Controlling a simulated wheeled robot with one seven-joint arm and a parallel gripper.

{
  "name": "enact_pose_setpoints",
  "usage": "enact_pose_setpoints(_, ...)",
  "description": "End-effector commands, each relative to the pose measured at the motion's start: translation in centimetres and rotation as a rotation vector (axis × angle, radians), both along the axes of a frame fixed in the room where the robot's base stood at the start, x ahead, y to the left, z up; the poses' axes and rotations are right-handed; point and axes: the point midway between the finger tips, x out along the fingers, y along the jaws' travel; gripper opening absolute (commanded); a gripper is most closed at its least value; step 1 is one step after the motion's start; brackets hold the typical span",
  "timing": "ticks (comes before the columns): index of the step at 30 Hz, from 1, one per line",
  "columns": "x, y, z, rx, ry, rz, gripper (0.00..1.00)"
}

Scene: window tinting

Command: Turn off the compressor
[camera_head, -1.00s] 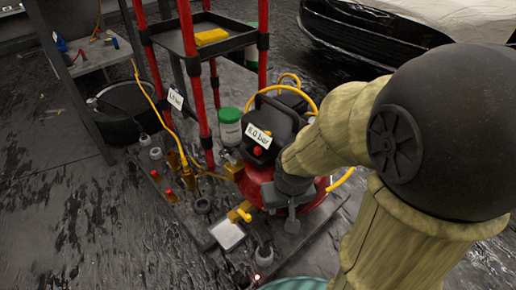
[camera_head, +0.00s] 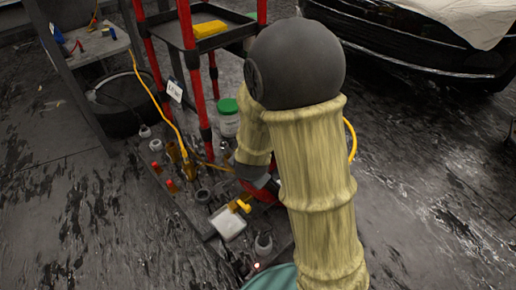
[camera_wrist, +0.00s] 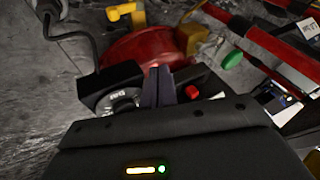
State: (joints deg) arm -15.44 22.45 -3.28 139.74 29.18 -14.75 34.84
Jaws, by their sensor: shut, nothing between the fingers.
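The compressor's red tank (camera_wrist: 135,45) lies beyond my fingertips in the wrist view. In the head view my arm covers most of the compressor and only a red patch (camera_head: 262,190) shows. In the wrist view a black panel with a round dial (camera_wrist: 124,104) is left of my fingers, and a red button (camera_wrist: 192,92) is just right of them. My gripper (camera_wrist: 158,78) is shut and empty, pointing at the black housing between dial and button. I cannot tell whether the tips touch it. The gripper is hidden in the head view.
A red-post rack (camera_head: 188,60) with a yellow item (camera_head: 209,29) stands behind. A yellow hose (camera_head: 150,95) runs down beside it. A green-lidded tub (camera_head: 228,118) and several small bottles stand near the compressor. A dark car (camera_head: 420,55) is at back right; the right floor is open.

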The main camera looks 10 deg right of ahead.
Motion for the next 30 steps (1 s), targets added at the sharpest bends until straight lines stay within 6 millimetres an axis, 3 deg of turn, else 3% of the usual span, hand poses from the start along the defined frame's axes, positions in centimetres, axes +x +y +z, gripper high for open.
enact_pose_setpoints(6, 2.9, 0.7, -2.2, 0.064, -0.144, -0.332, 0.00)
enact_pose_setpoints(14, 4.3, 0.3, -4.2, 0.103, -0.392, -0.684, 0.00)
enact_pose_setpoints(21, 3.6, -0.5, -4.7, 0.125, -0.702, -0.913, 0.00)
enact_pose_setpoints(30, 1.0, -0.6, -3.4, 0.175, -1.119, -1.013, 0.00)
